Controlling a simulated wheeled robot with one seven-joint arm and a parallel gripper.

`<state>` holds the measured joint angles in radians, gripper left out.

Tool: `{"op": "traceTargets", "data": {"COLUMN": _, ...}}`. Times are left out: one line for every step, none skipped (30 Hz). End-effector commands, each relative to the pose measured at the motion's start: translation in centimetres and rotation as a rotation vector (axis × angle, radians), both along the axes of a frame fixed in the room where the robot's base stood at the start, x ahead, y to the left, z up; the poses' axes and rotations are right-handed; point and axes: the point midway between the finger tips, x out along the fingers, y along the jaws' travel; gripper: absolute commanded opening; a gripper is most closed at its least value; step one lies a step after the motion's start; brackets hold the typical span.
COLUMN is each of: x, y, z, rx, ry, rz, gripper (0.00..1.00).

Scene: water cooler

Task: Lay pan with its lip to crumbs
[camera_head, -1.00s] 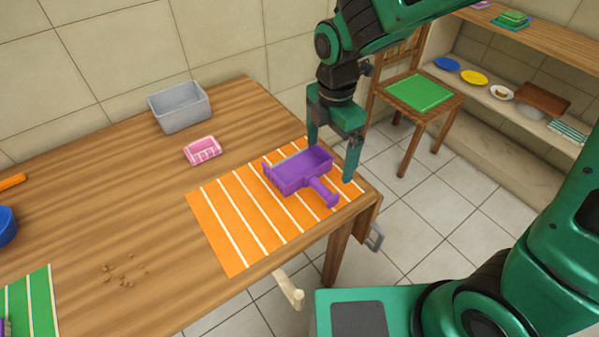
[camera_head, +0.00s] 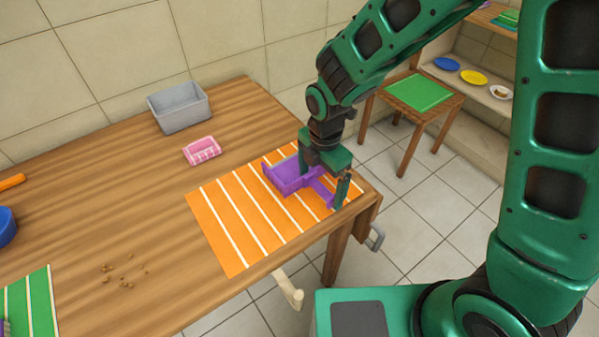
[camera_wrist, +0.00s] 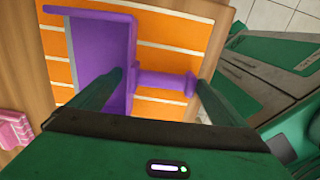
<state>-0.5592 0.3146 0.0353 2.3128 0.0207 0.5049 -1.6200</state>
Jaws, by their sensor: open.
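The purple dustpan (camera_head: 287,177) lies on the orange striped mat (camera_head: 232,218) near the table's right end. Its handle points to the lower right, and its open tray is at the left. My gripper (camera_head: 322,190) is open and low over the pan. In the wrist view the pan (camera_wrist: 103,45) is at upper left, and the fingers of my gripper (camera_wrist: 160,88) stand apart with the purple handle (camera_wrist: 163,84) between their tips. The handle is not gripped. The crumbs (camera_head: 124,274) lie in a small scatter on bare wood at the table's front left.
A pink tray (camera_head: 202,151) and a grey bin (camera_head: 180,107) stand behind the mat. A green striped mat (camera_head: 38,300), a blue object (camera_head: 6,227) and an orange stick (camera_head: 12,181) are at the left. The wood between the orange mat and the crumbs is clear.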

Motion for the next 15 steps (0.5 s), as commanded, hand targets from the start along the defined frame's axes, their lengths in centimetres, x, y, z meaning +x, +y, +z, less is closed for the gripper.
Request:
{"op": "traceTargets", "data": {"x": -0.02, "y": 0.0, "z": -0.38, "rx": -0.001, "ry": 0.001, "rz": 0.0, "gripper": 0.96}}
{"op": "traceTargets", "data": {"x": -0.01, "y": 0.0, "z": -0.5, "rx": 0.0, "ry": 0.0, "rz": 0.0, "gripper": 0.96}}
{"op": "traceTargets", "data": {"x": -0.01, "y": 0.01, "z": -0.59, "rx": 0.0, "ry": 0.0, "rz": 0.0, "gripper": 0.96}}
{"op": "traceTargets", "data": {"x": -0.01, "y": 0.01, "z": -0.63, "rx": 0.001, "ry": -0.001, "rz": 0.0, "gripper": 0.96}}
{"op": "traceTargets", "data": {"x": 0.0, "y": 0.01, "z": -0.64, "rx": 0.001, "ry": -0.001, "rz": 0.0, "gripper": 0.96}}
{"op": "traceTargets", "data": {"x": 0.01, "y": 0.02, "z": -0.63, "rx": 0.001, "ry": -0.001, "rz": 0.0, "gripper": 0.96}}
{"op": "traceTargets", "data": {"x": 0.01, "y": 0.02, "z": -0.62, "rx": 0.001, "ry": -0.001, "rz": 0.0, "gripper": 0.96}}
{"op": "traceTargets", "data": {"x": 0.01, "y": 0.02, "z": -0.61, "rx": 0.001, "ry": -0.001, "rz": 0.0, "gripper": 0.96}}
{"op": "traceTargets", "data": {"x": 0.01, "y": 0.02, "z": -0.61, "rx": 0.001, "ry": -0.001, "rz": 0.0, "gripper": 0.96}}
{"op": "traceTargets", "data": {"x": 0.01, "y": 0.02, "z": -0.61, "rx": 0.001, "ry": -0.001, "rz": 0.0, "gripper": 0.91}}
{"op": "traceTargets", "data": {"x": 0.01, "y": 0.02, "z": -0.6, "rx": 0.001, "ry": -0.001, "rz": 0.0, "gripper": 0.84}}
{"op": "traceTargets", "data": {"x": 0.02, "y": 0.03, "z": -0.6, "rx": 0.001, "ry": -0.001, "rz": 0.0, "gripper": 0.75}}
{"op": "traceTargets", "data": {"x": 0.01, "y": 0.02, "z": -0.6, "rx": 0.001, "ry": -0.001, "rz": 0.0, "gripper": 0.67}}
{"op": "traceTargets", "data": {"x": 0.02, "y": 0.03, "z": -0.6, "rx": 0.001, "ry": -0.001, "rz": 0.0, "gripper": 0.6}}
{"op": "traceTargets", "data": {"x": 0.02, "y": 0.03, "z": -0.59, "rx": 0.001, "ry": -0.001, "rz": 0.0, "gripper": 0.51}}
